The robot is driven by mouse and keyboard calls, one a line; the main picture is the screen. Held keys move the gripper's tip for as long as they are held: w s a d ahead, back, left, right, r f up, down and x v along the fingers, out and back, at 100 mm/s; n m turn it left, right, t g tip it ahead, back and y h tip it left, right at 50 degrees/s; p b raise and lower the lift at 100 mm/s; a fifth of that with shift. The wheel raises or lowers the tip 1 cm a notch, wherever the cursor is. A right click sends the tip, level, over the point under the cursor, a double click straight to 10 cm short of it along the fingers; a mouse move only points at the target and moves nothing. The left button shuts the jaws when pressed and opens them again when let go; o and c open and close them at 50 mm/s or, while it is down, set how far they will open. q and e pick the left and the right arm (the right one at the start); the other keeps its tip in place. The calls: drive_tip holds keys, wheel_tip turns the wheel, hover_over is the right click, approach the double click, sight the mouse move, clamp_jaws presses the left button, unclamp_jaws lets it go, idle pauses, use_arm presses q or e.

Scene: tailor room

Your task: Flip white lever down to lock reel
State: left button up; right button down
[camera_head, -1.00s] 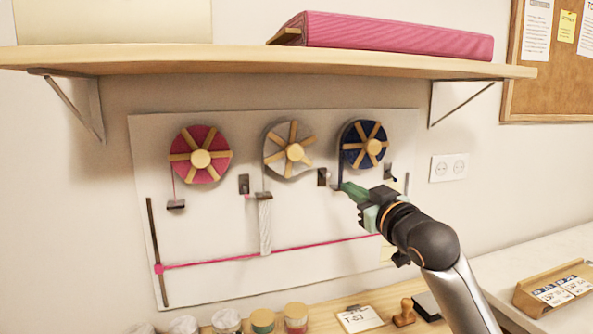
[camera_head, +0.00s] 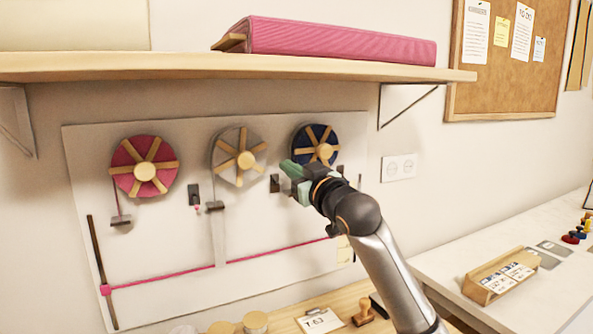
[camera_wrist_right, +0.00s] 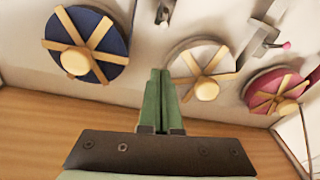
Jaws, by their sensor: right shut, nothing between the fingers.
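The white reel (camera_head: 238,157) with wooden spokes hangs on the wall panel between the pink and blue reels; it also shows in the right wrist view (camera_wrist_right: 200,72). A dark lever plate (camera_head: 275,183) sits right of it, and its small pale lever (camera_wrist_right: 161,16) shows at the top of the right wrist view. The lever's exact tilt is hard to tell. My right gripper (camera_head: 289,168), with green fingers, is shut and empty at the lower left of the blue reel, near the plate. In the right wrist view the fingertips (camera_wrist_right: 160,72) look apart from the lever. My left gripper is out of view.
The pink reel (camera_head: 145,167) and its pink-tipped lever (camera_head: 197,208) are at left. The blue reel (camera_head: 315,146) is close behind my gripper. A wooden shelf (camera_head: 200,67) juts out above. A table with a clipboard (camera_head: 320,320) and stamp lies below.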

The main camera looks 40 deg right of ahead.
drive_tip(key=p+x, duration=0.1)
drive_tip(key=x, duration=0.4)
drive_tip(key=shift+w, duration=0.35)
drive_tip(key=shift+s+d+f, duration=0.1)
drive_tip(key=shift+s+f, duration=0.1)
drive_tip(key=shift+f, duration=0.4)
drive_tip(key=shift+s+d+f, duration=0.1)
drive_tip(key=shift+s+f, duration=0.1)
drive_tip(key=shift+f, duration=0.4)
drive_tip(key=shift+s+f, duration=0.25)
drive_tip(key=shift+f, duration=0.5)
